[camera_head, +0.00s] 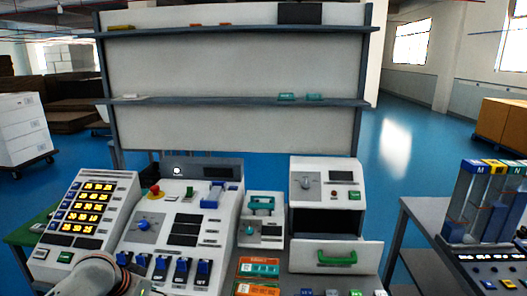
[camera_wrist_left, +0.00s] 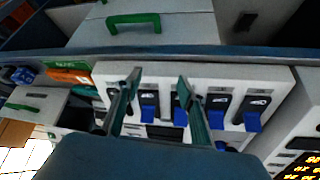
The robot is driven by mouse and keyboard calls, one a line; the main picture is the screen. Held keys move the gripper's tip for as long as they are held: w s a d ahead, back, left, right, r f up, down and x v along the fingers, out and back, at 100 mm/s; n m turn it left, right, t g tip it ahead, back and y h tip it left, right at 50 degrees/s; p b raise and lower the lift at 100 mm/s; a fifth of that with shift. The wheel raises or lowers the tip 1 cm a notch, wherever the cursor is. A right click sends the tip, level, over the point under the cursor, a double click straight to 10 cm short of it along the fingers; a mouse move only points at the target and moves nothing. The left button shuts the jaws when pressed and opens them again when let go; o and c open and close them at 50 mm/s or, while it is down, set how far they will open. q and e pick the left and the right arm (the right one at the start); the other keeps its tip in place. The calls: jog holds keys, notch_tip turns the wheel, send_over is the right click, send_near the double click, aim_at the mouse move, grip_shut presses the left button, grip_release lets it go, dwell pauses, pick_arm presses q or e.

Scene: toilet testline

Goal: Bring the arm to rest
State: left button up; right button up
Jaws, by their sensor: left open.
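My left arm (camera_head: 95,274) enters the head view at the bottom left, in front of the test consoles; its fingertips cannot be made out there. In the left wrist view my left gripper (camera_wrist_left: 159,82) shows two fingers spread apart with nothing between them. The fingers stand over a white panel with a row of blue switches (camera_wrist_left: 150,104); whether they touch it cannot be told. My right gripper is in neither view.
Consoles line the bench: a yellow-digit display unit (camera_head: 88,208), a panel with a red knob (camera_head: 154,191), and a unit with an open drawer and green handle (camera_head: 337,258). A shelf rack (camera_head: 235,101) stands behind.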

pick_arm(q)
jog(key=s+d+f+t+h, duration=0.1)
jog(key=s+d+f, duration=0.35)
jog(key=f, duration=0.25)
jog(key=s+d+f+t, duration=0.1)
jog(key=s+d+f, duration=0.2)
jog(key=s+f, duration=0.35)
jog(key=s+f+t, duration=0.1)
jog(key=s+f, duration=0.1)
jog(key=s, duration=0.6)
jog(key=s+f+t+y, duration=0.1)
jog(key=s+f, duration=0.2)
jog(key=s, duration=0.5)
jog(key=shift+d, duration=0.15)
jog(key=shift+s+f, duration=0.1)
